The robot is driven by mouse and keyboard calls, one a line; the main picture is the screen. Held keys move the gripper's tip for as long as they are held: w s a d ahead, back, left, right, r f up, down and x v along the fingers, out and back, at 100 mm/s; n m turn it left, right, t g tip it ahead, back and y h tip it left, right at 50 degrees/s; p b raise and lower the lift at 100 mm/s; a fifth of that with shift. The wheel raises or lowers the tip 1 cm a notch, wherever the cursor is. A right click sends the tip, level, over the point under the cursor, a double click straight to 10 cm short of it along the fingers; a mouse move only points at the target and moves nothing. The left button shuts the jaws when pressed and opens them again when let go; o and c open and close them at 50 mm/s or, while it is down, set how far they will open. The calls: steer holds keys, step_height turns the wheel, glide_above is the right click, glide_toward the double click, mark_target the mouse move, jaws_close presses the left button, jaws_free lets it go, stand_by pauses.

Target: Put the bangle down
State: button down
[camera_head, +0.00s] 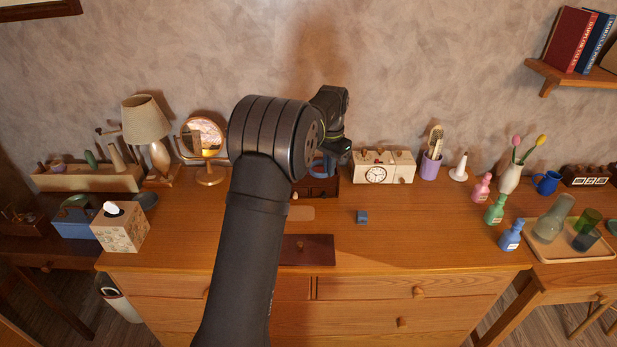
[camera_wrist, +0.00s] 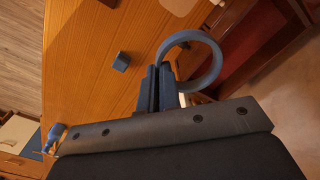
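The bangle, a blue ring (camera_wrist: 217,58), shows in the wrist view at the fingertips of my gripper (camera_wrist: 159,72). The two dark fingers are close together and appear shut on the ring's near side. The rest of the ring sticks out to the right, in front of a dark red-brown box (camera_wrist: 245,50). In the head view my gripper (camera_head: 332,150) is over the back of the dresser, above a small dark red-brown chest (camera_head: 318,188). My arm hides part of that area, and a bit of blue shows under the gripper.
A small blue block (camera_head: 362,217) sits on the dresser top (camera_head: 420,230). A dark red flat panel (camera_head: 307,250) lies near the front edge. A clock box (camera_head: 383,168) stands right of the chest, a round mirror (camera_head: 203,138) left of my arm. The dresser's middle right is clear.

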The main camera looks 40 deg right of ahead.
steer(key=w+f, duration=0.1)
steer(key=w, duration=0.2)
steer(key=w+d+f, duration=0.1)
steer(key=w+f, duration=0.1)
steer(key=w, duration=0.2)
steer(key=w+d+f, duration=0.1)
steer(key=w+f, duration=0.1)
steer(key=w, duration=0.2)
steer(key=shift+w+d+f, duration=0.1)
steer(key=shift+w+d, duration=0.15)
steer(key=shift+f, duration=2.05)
steer(key=shift+f, duration=0.15)
steer(key=c, duration=1.9)
jaws_free()
steer(key=shift+c, duration=0.2)
step_height(320, 180, up, 12)
steer(key=shift+r, duration=0.2)
